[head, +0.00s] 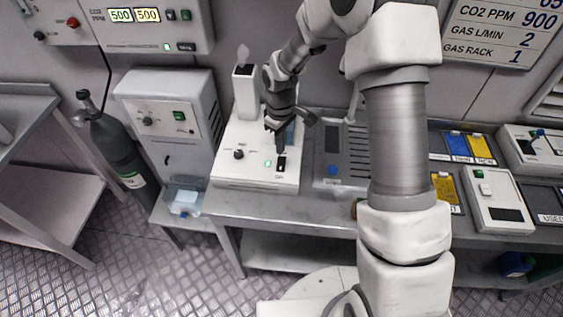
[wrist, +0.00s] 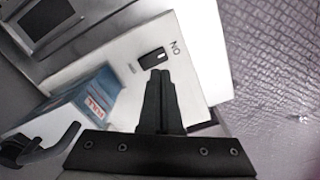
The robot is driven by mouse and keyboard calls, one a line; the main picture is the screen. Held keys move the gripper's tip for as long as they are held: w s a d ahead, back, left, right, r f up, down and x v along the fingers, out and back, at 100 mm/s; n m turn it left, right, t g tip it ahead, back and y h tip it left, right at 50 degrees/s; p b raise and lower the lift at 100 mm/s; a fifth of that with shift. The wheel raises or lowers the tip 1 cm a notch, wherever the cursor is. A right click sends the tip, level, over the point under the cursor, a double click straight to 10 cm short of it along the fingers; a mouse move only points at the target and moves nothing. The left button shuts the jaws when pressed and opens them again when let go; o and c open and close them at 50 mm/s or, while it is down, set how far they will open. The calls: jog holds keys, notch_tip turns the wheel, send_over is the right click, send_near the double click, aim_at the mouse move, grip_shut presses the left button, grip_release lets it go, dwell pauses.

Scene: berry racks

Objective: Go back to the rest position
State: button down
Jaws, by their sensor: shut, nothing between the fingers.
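My gripper (head: 281,150) is shut and empty, low over the front right of a white bench instrument (head: 230,165). In the wrist view the closed fingers (wrist: 161,80) point at a small black switch (wrist: 153,58) marked ON on the white housing. The fingertips look very near the switch; I cannot tell whether they touch it. The switch also shows in the head view (head: 282,163), with a small lit green indicator (head: 267,162) to its left.
Blue and yellow cards (head: 470,147) and a switch box (head: 495,200) are further right. A gas cylinder (head: 115,150) and white cabinet (head: 175,125) stand left. Open floor (head: 140,260) lies front left.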

dwell(0.3)
jog(key=s+d+r+m+t, duration=0.1)
jog(key=s+d+r+m, duration=0.2)
jog(key=r, duration=0.6)
jog(key=s+d+r+m+t, duration=0.1)
jog(key=s+d+r+t, duration=0.2)
jog(key=r, duration=0.7)
jog(key=s+d+r+m, duration=0.1)
jog(key=s+r+m, duration=0.1)
jog(key=s, duration=0.4)
jog(key=s+d+r+m+t, duration=0.1)
jog(key=s+r+m, duration=0.1)
jog(key=s, duration=0.4)
jog(key=s+d+r+m, duration=0.1)
jog(key=s+d+r, duration=0.1)
jog(key=s+r, duration=0.2)
jog(key=shift+s+r+m+t, duration=0.3)
jog(key=shift+s+m, duration=0.1)
jog(key=shift+s, duration=0.8)
